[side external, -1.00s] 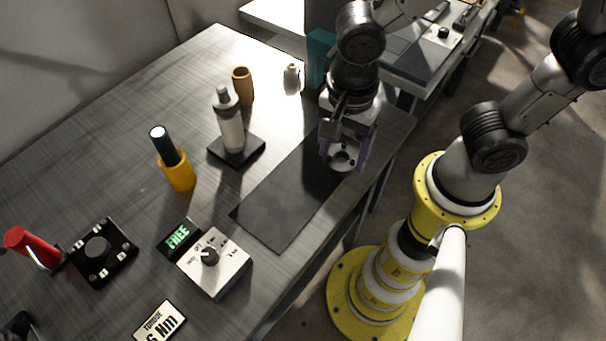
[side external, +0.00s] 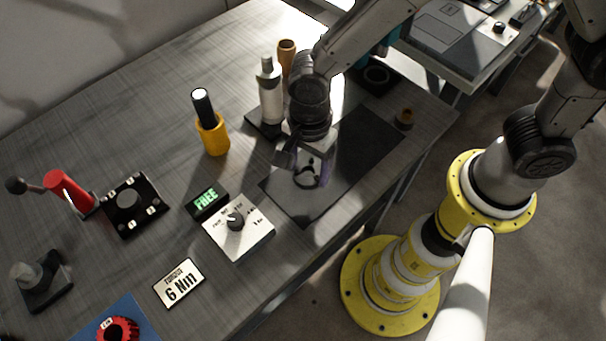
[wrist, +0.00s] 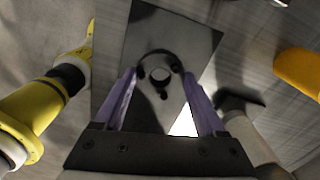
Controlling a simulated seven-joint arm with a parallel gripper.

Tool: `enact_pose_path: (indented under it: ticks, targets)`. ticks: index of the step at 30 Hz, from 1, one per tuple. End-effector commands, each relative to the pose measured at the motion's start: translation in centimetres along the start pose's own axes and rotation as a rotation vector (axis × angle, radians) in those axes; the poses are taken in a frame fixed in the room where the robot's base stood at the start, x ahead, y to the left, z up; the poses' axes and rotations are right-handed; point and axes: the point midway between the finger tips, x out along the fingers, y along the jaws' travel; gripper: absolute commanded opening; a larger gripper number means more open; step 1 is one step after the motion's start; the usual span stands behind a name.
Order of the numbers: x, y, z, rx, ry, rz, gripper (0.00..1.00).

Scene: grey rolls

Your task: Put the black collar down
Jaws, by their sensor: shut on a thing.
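The black collar (wrist: 163,91) is a dark ring with a small lug, seen in the wrist view between the tips of my two purple fingers. It also shows in the side view (side external: 308,180). My gripper (side external: 306,170) is shut on it, pointing down over the near left part of the dark mat (side external: 362,142). The mat also shows in the wrist view (wrist: 185,25) beneath the collar. I cannot tell whether the collar touches the mat.
A white bottle (side external: 271,98) on a black base stands close behind my gripper. A yellow holder (side external: 213,139) with a black handle is to the left. A white dial box (side external: 240,238) and FREE display (side external: 206,201) lie front left.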

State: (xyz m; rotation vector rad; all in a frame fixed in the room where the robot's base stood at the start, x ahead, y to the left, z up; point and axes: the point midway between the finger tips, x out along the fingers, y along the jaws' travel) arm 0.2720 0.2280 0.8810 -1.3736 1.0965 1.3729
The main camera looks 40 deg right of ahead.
Motion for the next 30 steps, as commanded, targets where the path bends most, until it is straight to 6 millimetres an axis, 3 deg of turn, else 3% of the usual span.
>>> enact_pose_path:
  ticks: [7, 14, 26, 27, 30]
  targets:
    - [1.2, -1.0, 0.5, 0.0, -0.001, -0.002, 0.0]
    - [4.1, -1.0, 0.5, 0.0, -0.001, -0.001, 0.0]
    - [4.5, -1.0, 0.5, 0.0, -0.001, -0.002, 0.0]
    - [4.5, -1.0, 0.5, 0.0, -0.001, -0.002, 0.8]
    - [4.5, -1.0, 0.5, 0.0, -0.001, -0.001, 0.98]
